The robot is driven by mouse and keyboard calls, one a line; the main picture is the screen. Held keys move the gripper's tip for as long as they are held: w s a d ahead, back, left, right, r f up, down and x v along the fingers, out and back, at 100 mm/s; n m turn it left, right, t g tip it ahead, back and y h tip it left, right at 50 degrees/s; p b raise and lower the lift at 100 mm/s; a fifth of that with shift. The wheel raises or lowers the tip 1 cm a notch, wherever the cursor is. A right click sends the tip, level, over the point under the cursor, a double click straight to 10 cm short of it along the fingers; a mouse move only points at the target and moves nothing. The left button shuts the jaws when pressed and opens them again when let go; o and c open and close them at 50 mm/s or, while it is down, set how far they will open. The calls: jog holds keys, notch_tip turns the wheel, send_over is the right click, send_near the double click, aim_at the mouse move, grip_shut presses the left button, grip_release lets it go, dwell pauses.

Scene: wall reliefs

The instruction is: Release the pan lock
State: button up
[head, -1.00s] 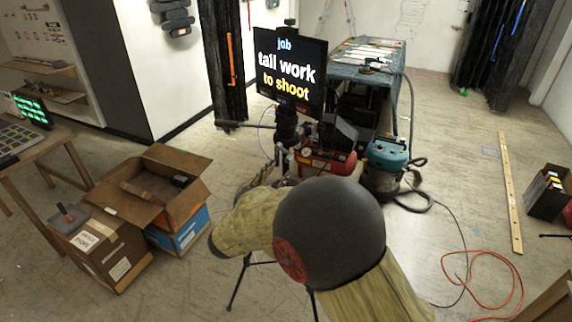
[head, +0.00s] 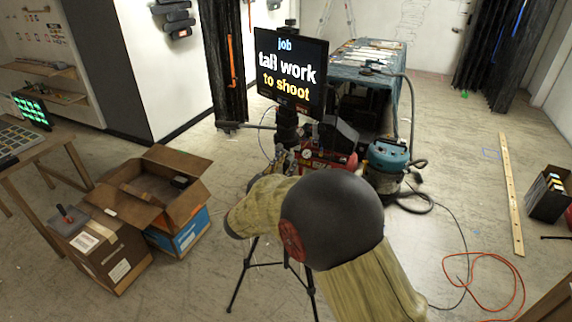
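A tripod (head: 246,275) stands in the middle with a dark head (head: 287,128) on its column. A screen (head: 291,72) above the head reads "job tall work to shoot". A dark pan handle (head: 235,126) sticks out to the left from the head. I cannot make out the pan lock itself at this size. My bent arm, with a dark round joint, covers the lower column and part of the legs. My gripper is largely hidden beyond the arm, close below the tripod head. Its fingers cannot be told apart from the metal parts there, nor whether they touch anything.
Open cardboard boxes (head: 160,190) stand at the left by a wooden table (head: 40,143). A teal vacuum (head: 387,165) and a covered bench (head: 372,65) stand behind. An orange cable (head: 470,262) lies on the right floor. Floor between cable and tripod is mostly clear.

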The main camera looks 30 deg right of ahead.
grip_shut()
notch_tip(320, 180, up, 2)
jog(key=n+p, duration=0.3)
jog(key=p, duration=0.2)
jog(key=shift+s+d, duration=0.15)
jog(key=n+p, duration=0.1)
jog(key=p, duration=0.1)
jog(key=shift+r+n+p, duration=0.15)
jog(key=shift+n+p, duration=0.15)
jog(key=shift+n, duration=0.1)
jog(key=shift+o, duration=1.8)
grip_release()
